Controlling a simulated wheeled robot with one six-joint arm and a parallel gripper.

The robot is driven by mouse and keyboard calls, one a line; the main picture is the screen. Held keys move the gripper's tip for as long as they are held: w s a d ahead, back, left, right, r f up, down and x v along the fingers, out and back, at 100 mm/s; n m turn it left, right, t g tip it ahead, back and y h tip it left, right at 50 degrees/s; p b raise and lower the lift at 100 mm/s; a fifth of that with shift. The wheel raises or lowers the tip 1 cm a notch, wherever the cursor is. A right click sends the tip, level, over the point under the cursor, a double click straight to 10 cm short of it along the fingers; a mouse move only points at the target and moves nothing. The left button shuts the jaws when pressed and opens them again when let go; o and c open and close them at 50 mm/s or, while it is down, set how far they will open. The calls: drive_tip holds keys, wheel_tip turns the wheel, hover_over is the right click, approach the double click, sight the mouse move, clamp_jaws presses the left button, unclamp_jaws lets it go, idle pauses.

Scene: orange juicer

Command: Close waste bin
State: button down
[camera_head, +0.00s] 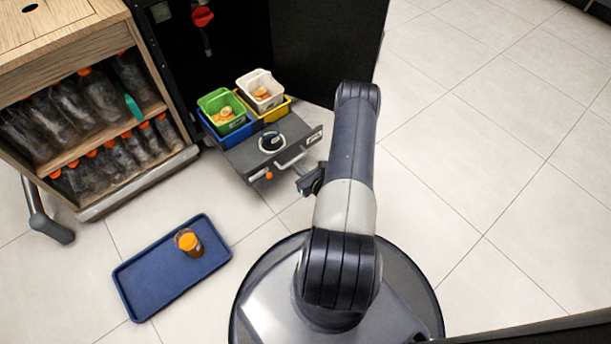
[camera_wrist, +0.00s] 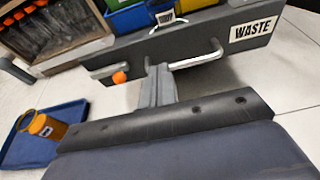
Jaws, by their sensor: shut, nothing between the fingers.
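The waste bin is a grey pull-out drawer (camera_head: 262,152) standing out of the dark cabinet. Its front panel, marked WASTE (camera_wrist: 220,38), has a metal handle (camera_wrist: 196,62). Green (camera_head: 224,112) and white (camera_head: 260,91) tubs holding orange pieces sit at the drawer's rear, above blue (camera_head: 228,137) and yellow (camera_head: 275,111) ones. My gripper (camera_head: 303,183) is just in front of the drawer front. In the wrist view its shut fingers (camera_wrist: 159,72) reach up beside the handle's left end. I cannot tell whether they touch the handle or panel. Nothing is held.
An orange ball-like knob (camera_wrist: 120,77) shows left of my fingers. A wooden cart (camera_head: 60,55) with bottles stands left of the cabinet (camera_head: 325,45). Floor at right is clear.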

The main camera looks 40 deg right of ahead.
sight(281, 153)
drive_tip(key=x, duration=0.2)
drive_tip(key=b+x, duration=0.1)
drive_tip(key=x, duration=0.1)
drive_tip(key=b+x, duration=0.1)
drive_tip(key=x, duration=0.2)
drive_tip(key=shift+r, duration=0.4)
drive_tip(key=shift+w+r, duration=0.1)
drive_tip(key=shift+w, duration=0.25)
